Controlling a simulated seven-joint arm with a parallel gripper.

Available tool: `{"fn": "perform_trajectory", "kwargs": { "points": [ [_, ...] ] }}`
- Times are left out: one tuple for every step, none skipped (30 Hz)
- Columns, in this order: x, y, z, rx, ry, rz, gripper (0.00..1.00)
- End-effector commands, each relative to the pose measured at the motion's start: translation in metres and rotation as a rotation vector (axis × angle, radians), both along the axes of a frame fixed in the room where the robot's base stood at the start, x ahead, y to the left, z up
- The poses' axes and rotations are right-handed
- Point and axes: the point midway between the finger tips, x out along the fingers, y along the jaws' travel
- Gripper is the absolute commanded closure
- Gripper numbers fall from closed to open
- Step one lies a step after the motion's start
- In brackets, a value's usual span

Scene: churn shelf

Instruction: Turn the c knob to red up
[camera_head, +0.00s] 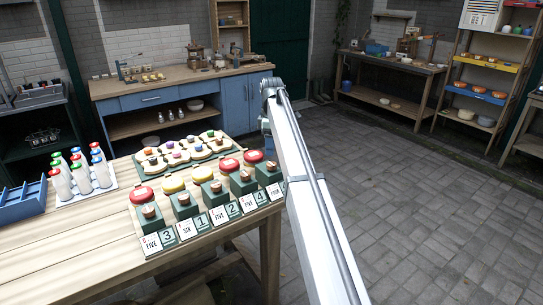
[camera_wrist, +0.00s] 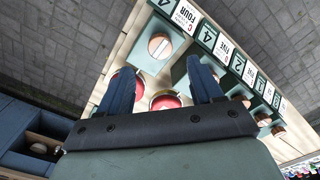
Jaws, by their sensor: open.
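A row of green blocks with round wooden knobs runs along the table's front edge; the knobs include the leftmost (camera_head: 148,211), a middle one (camera_head: 215,187) and the rightmost (camera_head: 271,166). Red and yellow domed discs stand behind them, such as a yellow one (camera_head: 173,185). I cannot tell which knob is c; the letters are too small. In the wrist view my gripper (camera_wrist: 160,75) is open and empty, its two blue fingers apart above the right end of the row. One knob (camera_wrist: 160,46) with a pale line shows just beyond the fingers. A red disc (camera_wrist: 165,101) shows between them.
Number and word cards (camera_head: 196,228) line the front of the blocks. Behind stands a scalloped tray (camera_head: 143,158) with coloured knobs. Bottles with coloured caps (camera_head: 82,178) and a blue tray (camera_head: 22,205) are at left. The floor (camera_head: 430,210) to the right is clear.

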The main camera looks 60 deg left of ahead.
Motion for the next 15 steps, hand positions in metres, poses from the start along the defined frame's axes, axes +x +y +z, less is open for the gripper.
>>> {"fn": "perform_trajectory", "kwargs": {
  "points": [
    [0.000, 0.001, 0.012, 0.002, -0.001, 0.000, 0.35],
    [0.000, 0.001, 0.018, 0.001, -0.001, 0.000, 0.35],
    [0.000, 0.001, 0.024, 0.001, -0.001, 0.000, 0.35],
    [0.000, 0.001, 0.029, 0.001, -0.001, 0.000, 0.35],
    [0.000, 0.001, 0.034, 0.001, -0.001, 0.000, 0.35],
    [0.000, 0.001, 0.040, 0.001, -0.001, 0.000, 0.35],
    [0.000, 0.001, 0.044, 0.001, -0.001, 0.000, 0.35],
    [0.000, 0.001, 0.048, 0.001, -0.001, 0.000, 0.35],
    [0.000, 0.001, 0.052, 0.000, 0.000, 0.000, 0.35],
    [0.000, 0.001, 0.054, 0.000, 0.000, 0.000, 0.35],
    [0.000, 0.001, 0.057, 0.000, 0.000, 0.000, 0.35],
    [0.000, 0.000, 0.059, 0.000, 0.000, 0.000, 0.35],
    [0.000, 0.000, 0.061, 0.000, 0.000, 0.000, 0.35],
    [0.000, 0.000, 0.062, 0.000, 0.000, 0.000, 0.35],
    [0.000, 0.000, 0.064, 0.000, 0.000, 0.000, 0.35]
  ]
}}
